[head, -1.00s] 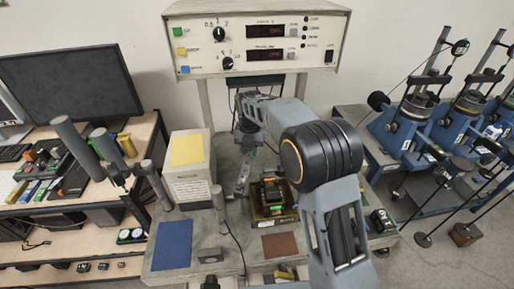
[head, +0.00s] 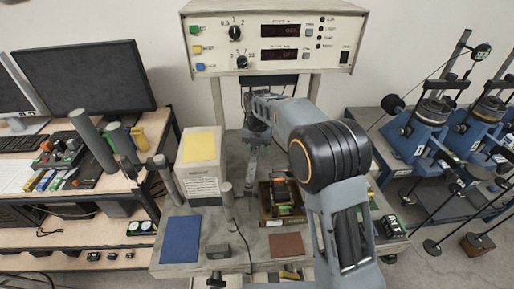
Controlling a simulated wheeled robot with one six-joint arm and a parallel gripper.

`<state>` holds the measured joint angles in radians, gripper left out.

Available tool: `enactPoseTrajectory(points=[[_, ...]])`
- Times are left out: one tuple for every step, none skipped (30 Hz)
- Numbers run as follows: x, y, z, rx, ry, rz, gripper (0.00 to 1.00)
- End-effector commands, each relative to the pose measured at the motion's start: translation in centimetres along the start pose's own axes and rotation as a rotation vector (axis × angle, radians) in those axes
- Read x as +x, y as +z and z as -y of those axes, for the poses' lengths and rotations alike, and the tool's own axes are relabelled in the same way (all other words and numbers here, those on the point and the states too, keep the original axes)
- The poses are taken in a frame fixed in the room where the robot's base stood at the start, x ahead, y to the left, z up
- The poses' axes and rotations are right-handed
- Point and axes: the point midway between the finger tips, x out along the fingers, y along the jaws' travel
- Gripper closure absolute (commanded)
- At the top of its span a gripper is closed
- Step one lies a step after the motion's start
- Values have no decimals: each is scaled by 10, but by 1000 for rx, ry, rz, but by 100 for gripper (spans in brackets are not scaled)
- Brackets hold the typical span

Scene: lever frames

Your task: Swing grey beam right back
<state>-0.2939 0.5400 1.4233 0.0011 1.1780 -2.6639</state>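Blue lever frames (head: 420,138) stand at the right, apart from my arm. Slanted grey beams rise from them, one at the nearer frame (head: 447,72) and another behind it at the right edge. I cannot tell which grey beam the task means. My arm reaches from the lower right over the middle bench, and its wrist (head: 258,112) is in front of the console. My gripper is small and partly hidden below the wrist, above the bench. I cannot make out its fingers or anything held in them.
A console (head: 275,42) stands behind the bench. On the bench are a box with a yellow top (head: 200,147), a blue mat (head: 180,240), a brown tray (head: 284,212) and upright grey posts. Long black rods with weights (head: 432,247) extend in front of the lever frames.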

Motion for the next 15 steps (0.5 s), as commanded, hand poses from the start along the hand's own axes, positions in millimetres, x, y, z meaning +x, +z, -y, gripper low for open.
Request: enactPoseTrajectory(points=[[0, 0, 0, -1, 0, 0, 49], [0, 0, 0, -1, 0, 0, 48], [0, 0, 0, -1, -1, 0, 48], [0, 0, 0, -1, -1, 0, 48], [0, 0, 0, -1, -1, 0, 48], [0, 0, 0, -1, -1, 0, 48], [0, 0, 0, -2, -1, 0, 48], [0, 0, 0, -2, -1, 0, 48], [-1, 0, 0, -2, 0, 1, 48], [-3, 0, 0, -2, 0, 2, 48], [-5, 0, -1, -2, 0, 2, 48], [-9, 0, -1, -2, 0, 2, 48], [-13, 0, -1, -2, 0, 3, 48], [-17, 0, -1, -2, 1, 4, 48], [-24, 0, -1, -2, 1, 4, 48]])
